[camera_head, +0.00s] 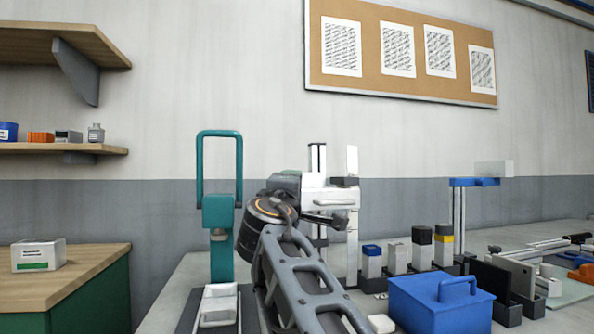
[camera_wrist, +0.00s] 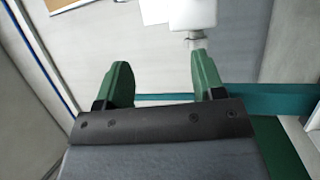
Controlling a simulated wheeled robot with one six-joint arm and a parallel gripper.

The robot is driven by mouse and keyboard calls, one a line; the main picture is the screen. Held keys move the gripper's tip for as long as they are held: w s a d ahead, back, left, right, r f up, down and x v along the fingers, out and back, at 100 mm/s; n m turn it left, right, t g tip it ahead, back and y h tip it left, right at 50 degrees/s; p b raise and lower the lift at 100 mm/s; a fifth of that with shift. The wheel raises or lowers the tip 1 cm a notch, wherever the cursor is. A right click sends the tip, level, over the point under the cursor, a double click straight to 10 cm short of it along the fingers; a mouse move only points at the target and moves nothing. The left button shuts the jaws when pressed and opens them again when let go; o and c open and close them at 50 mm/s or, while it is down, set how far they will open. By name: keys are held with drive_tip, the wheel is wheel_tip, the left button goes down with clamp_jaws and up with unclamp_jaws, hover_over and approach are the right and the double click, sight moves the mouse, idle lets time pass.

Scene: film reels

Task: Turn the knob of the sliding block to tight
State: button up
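The white sliding block (camera_head: 327,195) sits on an upright metal column in the head view, with a dark lever-like part (camera_head: 335,202) on its front. My gripper (camera_wrist: 163,70) is open in the wrist view, its two green fingers wide apart with nothing between them. A white block (camera_wrist: 193,14), apparently the sliding block, shows at the top of that view. A small grey metal part (camera_wrist: 195,40), perhaps its knob, lies just beyond the right fingertip; I cannot tell whether they touch. In the head view my arm hides most of the gripper and the block's left side.
A teal press-like stand (camera_head: 221,240) with a tall loop handle is close left of my arm. A blue lidded box (camera_head: 435,305) and several small blocks stand to the right. A wooden bench (camera_head: 85,270) is at left. The wall is behind.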

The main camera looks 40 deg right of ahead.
drive_tip(key=shift+s+a+r+p, duration=0.25)
drive_tip(key=shift+s+a, duration=0.1)
drive_tip(key=shift+s, duration=0.4)
drive_tip(key=shift+s+a+r+p, duration=0.15)
drive_tip(key=shift+s+a+r, duration=0.2)
drive_tip(key=shift+s, duration=0.35)
drive_tip(key=shift+s+a+r+p, duration=0.2)
drive_tip(key=shift+s+a, duration=0.2)
drive_tip(key=shift+s, duration=0.35)
drive_tip(key=shift+w+f, duration=0.1)
drive_tip(key=w+a+f+m+g+p, duration=0.2)
drive_tip(key=w+a+f+g+p, duration=0.75)
drive_tip(key=p, duration=1.05)
drive_tip(key=w+d+f, duration=0.1)
drive_tip(key=d, duration=0.6)
drive_tip(key=w+d+f+t, duration=0.1)
drive_tip(key=w+d+f, duration=0.1)
drive_tip(key=d, duration=0.5)
drive_tip(key=shift+d, duration=0.4)
drive_tip(key=c, duration=0.9)
drive_tip(key=shift+f, duration=0.1)
